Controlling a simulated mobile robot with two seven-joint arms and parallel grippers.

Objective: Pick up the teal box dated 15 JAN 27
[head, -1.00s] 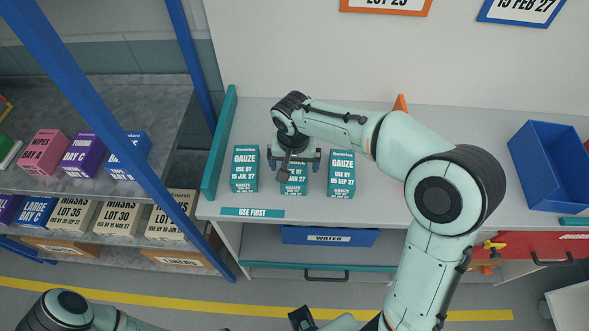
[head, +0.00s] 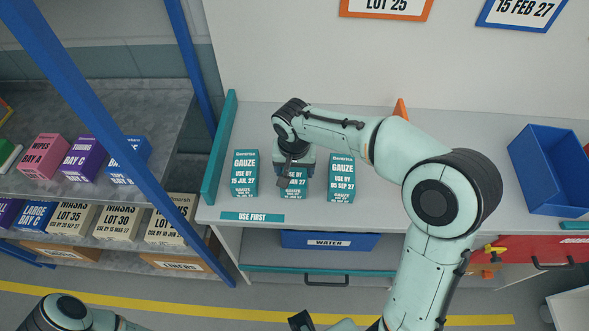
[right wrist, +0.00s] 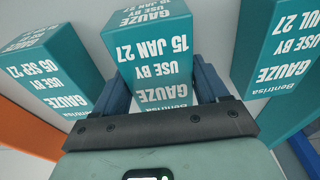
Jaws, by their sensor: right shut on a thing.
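The teal gauze box dated 15 JAN 27 (head: 293,188) stands on the bench between two similar teal boxes, partly hidden under my right gripper (head: 294,172). In the right wrist view its label reads upside down, and the box (right wrist: 150,45) sits between the two fingers of the gripper (right wrist: 165,85). The right gripper is shut on this box from above. The box appears still on the bench. The teal box dated 15 JUL 27 (head: 245,174) is to its left and the one dated 05 SEP 27 (head: 341,178) to its right.
A "USE FIRST" strip (head: 252,217) lies along the bench's front edge. A teal divider (head: 219,145) stands left of the boxes, an orange one (head: 400,110) behind right. A blue bin (head: 550,170) is at far right. Shelves with cartons stand left.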

